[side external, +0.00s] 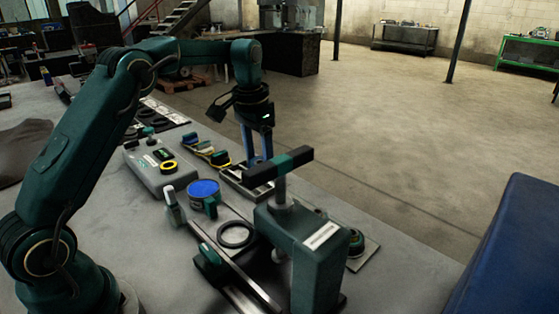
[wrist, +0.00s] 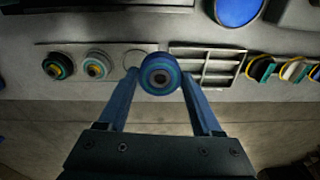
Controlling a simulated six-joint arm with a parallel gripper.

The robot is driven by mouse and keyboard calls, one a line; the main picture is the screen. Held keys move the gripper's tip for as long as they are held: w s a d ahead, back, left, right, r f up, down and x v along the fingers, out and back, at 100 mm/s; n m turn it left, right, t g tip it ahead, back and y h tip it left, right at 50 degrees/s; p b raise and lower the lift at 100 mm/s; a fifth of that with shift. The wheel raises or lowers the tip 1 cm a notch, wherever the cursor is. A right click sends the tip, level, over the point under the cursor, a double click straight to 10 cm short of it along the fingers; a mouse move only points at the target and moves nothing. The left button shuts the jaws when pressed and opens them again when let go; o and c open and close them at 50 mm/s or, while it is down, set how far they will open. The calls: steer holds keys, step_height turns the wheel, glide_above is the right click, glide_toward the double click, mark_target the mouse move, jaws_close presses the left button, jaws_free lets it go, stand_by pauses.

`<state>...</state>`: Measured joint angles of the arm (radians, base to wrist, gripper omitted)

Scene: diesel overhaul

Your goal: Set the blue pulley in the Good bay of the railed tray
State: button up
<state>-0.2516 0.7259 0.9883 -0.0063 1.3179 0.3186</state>
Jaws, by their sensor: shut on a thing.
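The blue pulley (wrist: 160,73) is between the two blue fingers of my gripper (wrist: 158,77) in the wrist view, and my gripper is shut on it. The pulley has a dark centre hole facing the camera. The railed tray (wrist: 206,80), pale with dark slots between its rails, lies just right of the pulley in the wrist view. I cannot read any bay label. In the side view my gripper (side external: 258,158) points down above or near the railed tray (side external: 238,187), whose far part the vise handle and the fingers partly hide. The pulley is not clear there.
A plate (wrist: 115,72) left of the pulley bears two other pulleys and an empty round spot. A green vise (side external: 305,245) stands close in front of the tray. A blue-topped can (side external: 203,188), a control box (side external: 163,167) and several coloured parts (side external: 205,150) stand nearby.

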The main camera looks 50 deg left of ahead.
steer(key=w+a+f, duration=0.2)
steer(key=w+a, duration=0.2)
steer(key=a, duration=0.1)
steer(key=shift+w+a+f+n+t, duration=0.15)
steer(key=shift+w+f+n+t, duration=0.15)
steer(key=shift+f+t, duration=0.1)
steer(key=shift+s, duration=0.1)
steer(key=shift+s+a+f, duration=0.1)
steer(key=shift+a+f, duration=0.15)
steer(key=shift+f, duration=0.25)
steer(key=shift+f, duration=1.2)
steer(key=shift+f, duration=0.2)
steer(key=shift+f, duration=0.35)
